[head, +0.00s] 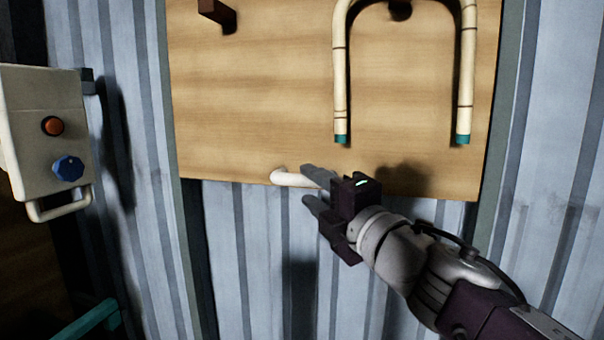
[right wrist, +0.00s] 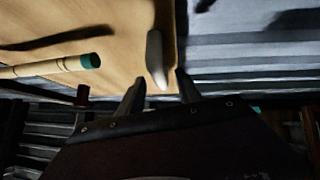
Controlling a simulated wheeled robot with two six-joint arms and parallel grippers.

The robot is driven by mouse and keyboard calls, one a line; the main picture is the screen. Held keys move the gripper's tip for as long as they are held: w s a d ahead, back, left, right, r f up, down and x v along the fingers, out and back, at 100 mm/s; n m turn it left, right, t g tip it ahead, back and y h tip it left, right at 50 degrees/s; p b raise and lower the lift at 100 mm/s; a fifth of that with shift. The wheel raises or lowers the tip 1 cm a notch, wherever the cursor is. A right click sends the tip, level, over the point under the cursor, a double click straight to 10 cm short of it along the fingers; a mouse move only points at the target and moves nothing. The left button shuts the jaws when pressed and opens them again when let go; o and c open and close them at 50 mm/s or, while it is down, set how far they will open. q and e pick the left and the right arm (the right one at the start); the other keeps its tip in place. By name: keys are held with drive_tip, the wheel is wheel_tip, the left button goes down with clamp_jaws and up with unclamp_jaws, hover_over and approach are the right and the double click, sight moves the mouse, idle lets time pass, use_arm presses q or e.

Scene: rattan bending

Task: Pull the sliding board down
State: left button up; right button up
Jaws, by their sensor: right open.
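The sliding board (head: 250,100) is a pale wooden panel on the corrugated wall, and it also shows in the right wrist view (right wrist: 110,25). A white handle (head: 287,178) sits at its lower edge. My right gripper (head: 307,184) is open at this handle and covers the handle's right part in the head view. In the right wrist view the handle (right wrist: 155,58) shows ahead, between the lines of the two fingers (right wrist: 160,92). I cannot tell whether they touch it. My left gripper is not in view.
A bent rattan piece (head: 340,80) with teal ends is on the board's upper right. A brown peg (head: 217,12) sticks out at the upper left. A control box (head: 40,125) with an orange button and blue knob stands left. Bare corrugated wall (head: 255,240) lies below the board.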

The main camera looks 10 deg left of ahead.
sight(300, 182)
drive_tip(key=a, duration=0.1)
drive_tip(key=w+a, duration=0.1)
drive_tip(key=a, duration=0.1)
drive_tip(key=shift+w+r, duration=0.3)
drive_tip(key=shift+w, duration=0.35)
drive_tip(key=shift+w+f, duration=0.1)
drive_tip(key=shift+w, duration=0.2)
drive_tip(key=shift+s, duration=0.2)
clamp_jaws()
idle(0.3)
